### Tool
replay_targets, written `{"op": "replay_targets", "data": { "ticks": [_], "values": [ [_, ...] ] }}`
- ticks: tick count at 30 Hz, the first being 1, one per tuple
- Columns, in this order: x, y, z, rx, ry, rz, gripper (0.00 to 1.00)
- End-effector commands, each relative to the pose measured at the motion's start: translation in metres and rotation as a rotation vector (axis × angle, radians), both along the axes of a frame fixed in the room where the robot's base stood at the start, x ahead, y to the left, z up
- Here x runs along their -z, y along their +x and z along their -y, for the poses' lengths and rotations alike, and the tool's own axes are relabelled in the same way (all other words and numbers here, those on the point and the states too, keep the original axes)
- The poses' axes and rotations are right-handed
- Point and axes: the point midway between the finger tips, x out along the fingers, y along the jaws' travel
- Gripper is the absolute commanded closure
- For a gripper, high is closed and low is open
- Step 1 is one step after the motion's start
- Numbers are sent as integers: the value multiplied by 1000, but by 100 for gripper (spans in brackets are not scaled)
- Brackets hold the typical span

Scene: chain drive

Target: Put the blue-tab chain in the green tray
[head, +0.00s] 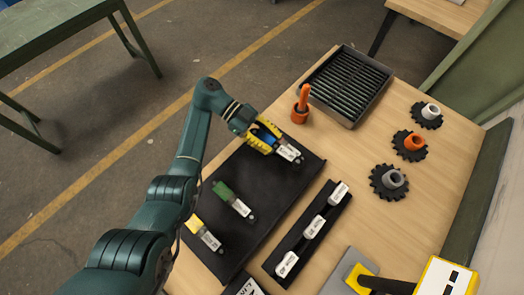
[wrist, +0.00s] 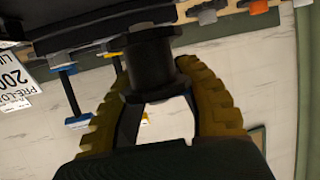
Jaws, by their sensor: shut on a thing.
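My gripper (head: 266,134), with yellow fingers, is at the far end of the black mat (head: 262,205) in the head view. It is shut around the blue tab (head: 262,137) of the blue-tab chain, beside a white label (head: 288,152). The fingers hide most of the chain, and I cannot tell whether it is lifted clear of the mat. In the wrist view a dark round piece (wrist: 150,60) shows between the fingers; I cannot tell what it is. I cannot make out a tray that is clearly green.
A dark slatted tray (head: 345,85) stands at the back of the wooden table. A green tab (head: 223,191) and a yellow tab (head: 194,224) lie on the mat. Sprockets (head: 409,145) stand at right.

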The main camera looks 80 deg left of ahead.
Motion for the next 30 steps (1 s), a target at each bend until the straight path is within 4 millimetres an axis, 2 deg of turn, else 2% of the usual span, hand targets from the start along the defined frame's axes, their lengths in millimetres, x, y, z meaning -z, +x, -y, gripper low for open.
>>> {"op": "replay_targets", "data": {
  "ticks": [1,3,10,15,23,24,25,30],
  "values": [
    [20,0,0,1,1,2,100],
    [36,0,0,0,1,2,100],
    [60,0,0,0,2,2,100],
    [86,0,0,0,1,2,100],
    [83,0,0,0,2,2,100],
    [85,0,0,-1,-1,-2,65],
    [84,0,1,-1,-1,-2,60],
    [84,0,1,0,-1,-1,60]
  ]
}}
